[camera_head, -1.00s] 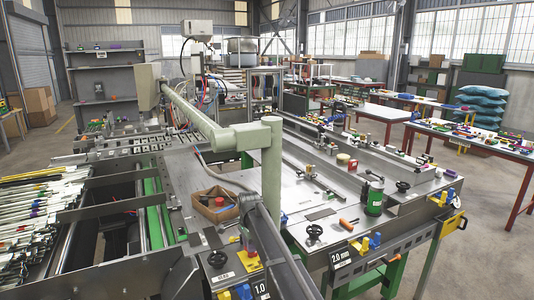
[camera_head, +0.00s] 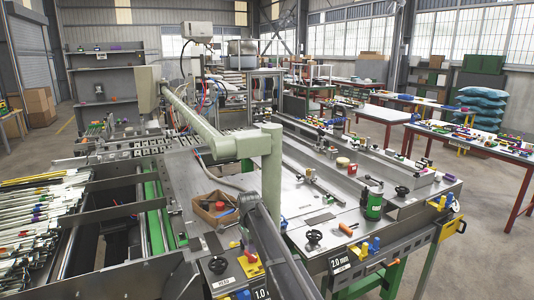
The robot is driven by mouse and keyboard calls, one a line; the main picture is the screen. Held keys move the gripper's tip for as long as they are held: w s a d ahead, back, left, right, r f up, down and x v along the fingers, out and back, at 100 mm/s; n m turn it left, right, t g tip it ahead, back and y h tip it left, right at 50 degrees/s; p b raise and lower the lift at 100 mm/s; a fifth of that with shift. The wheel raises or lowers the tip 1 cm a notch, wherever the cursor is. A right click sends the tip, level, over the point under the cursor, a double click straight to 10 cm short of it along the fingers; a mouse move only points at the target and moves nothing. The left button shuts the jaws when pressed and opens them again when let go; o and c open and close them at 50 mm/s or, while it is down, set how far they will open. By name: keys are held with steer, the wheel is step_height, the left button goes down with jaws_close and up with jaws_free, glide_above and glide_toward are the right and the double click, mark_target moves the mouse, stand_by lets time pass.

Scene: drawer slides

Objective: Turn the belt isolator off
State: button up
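A small yellow plate with a red part (camera_head: 250,262), which may be the belt isolator, sits at the front edge of the machine bench. It is left of the dark grey link that runs down the lower middle. The red part is small, and its switch position cannot be read. No label naming a belt isolator is legible. My gripper cannot be made out in this view, so its state and distance from the yellow plate are hidden.
A pale green post and boom (camera_head: 271,185) rise over the bench. A brown box (camera_head: 214,208), a black handwheel (camera_head: 314,237) and a green canister (camera_head: 375,204) stand on it. A slatted feed area (camera_head: 40,225) lies at left. Open floor (camera_head: 490,250) shows at right.

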mark_target(251, 258)
steer(key=shift+n, duration=1.1)
steer(key=shift+f, duration=0.1)
steer(key=shift+f+b, duration=1.2)
steer(key=shift+b, duration=0.1)
steer(key=shift+r, duration=0.15)
steer(key=shift+c, duration=0.9)
jaws_close()
